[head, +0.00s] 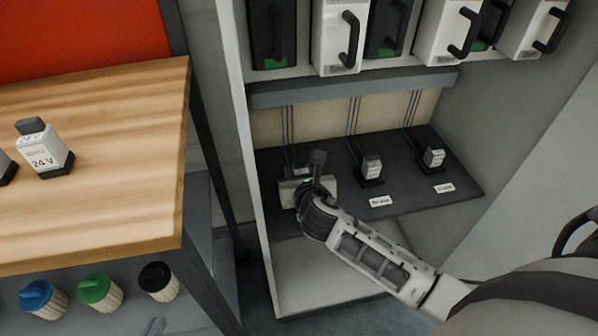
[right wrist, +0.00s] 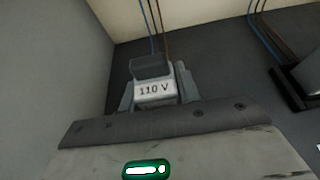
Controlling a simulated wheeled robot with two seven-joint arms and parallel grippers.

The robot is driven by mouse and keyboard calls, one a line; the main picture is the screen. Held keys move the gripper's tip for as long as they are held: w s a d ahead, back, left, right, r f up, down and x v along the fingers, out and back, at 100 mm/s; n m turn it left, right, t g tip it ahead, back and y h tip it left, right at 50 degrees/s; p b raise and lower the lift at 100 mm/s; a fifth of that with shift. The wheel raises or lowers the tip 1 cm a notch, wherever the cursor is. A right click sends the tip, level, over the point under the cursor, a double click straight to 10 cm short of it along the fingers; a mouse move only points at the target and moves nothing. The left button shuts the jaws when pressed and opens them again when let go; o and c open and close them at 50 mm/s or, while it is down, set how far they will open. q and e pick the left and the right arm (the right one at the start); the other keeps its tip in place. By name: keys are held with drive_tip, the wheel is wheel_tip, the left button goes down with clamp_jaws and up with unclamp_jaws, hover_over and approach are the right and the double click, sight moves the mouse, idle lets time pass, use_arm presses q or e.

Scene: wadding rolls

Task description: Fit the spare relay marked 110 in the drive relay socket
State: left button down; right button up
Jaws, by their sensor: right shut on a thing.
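The relay marked 110 V (right wrist: 155,92), pale with a dark grey top grip, sits between the fingers of my right gripper (right wrist: 156,88) in the right wrist view. My right gripper (head: 317,172) is shut on it at the leftmost position of the dark shelf (head: 405,195) in the head view. Wires come down the back panel behind the relay. The socket under it is hidden by the gripper and relay, so I cannot tell whether the relay is seated.
Two other relays, in the middle (head: 371,168) and at the right (head: 433,158), stand on dark bases with labels in front. A 24 V relay (head: 47,157) stands on the wooden bench (head: 110,130). Modules with black handles (head: 349,38) hang above the shelf. A cabinet wall flanks the left.

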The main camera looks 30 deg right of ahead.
use_arm(q)
drive_tip(key=shift+r, duration=0.1)
use_arm(e)
drive_tip(key=shift+f, duration=0.65)
idle(0.9)
drive_tip(key=o, duration=1.1)
use_arm(q)
drive_tip(key=shift+r, duration=0.1)
use_arm(e)
drive_tip(key=shift+s+a+r+p, duration=0.1)
drive_tip(key=shift+s+r+p, duration=0.1)
drive_tip(key=shift+s+p, duration=0.2)
drive_tip(key=p+v, duration=0.1)
drive_tip(key=v, duration=0.3)
drive_tip(key=shift+s, duration=0.1)
use_arm(q)
drive_tip(key=shift+t, duration=0.6)
drive_tip(key=r, duration=0.1)
drive_tip(key=a+r+p, duration=0.1)
drive_tip(key=r, duration=0.1)
drive_tip(key=r+p, duration=0.1)
drive_tip(key=shift+s+a+r, duration=0.25)
drive_tip(key=shift+r, duration=0.15)
use_arm(e)
drive_tip(key=v, duration=1)
drive_tip(key=shift+s+a+r, duration=0.1)
drive_tip(key=shift+s+r, duration=0.05)
drive_tip(key=shift+s, duration=0.2)
use_arm(q)
drive_tip(key=shift+r, duration=0.1)
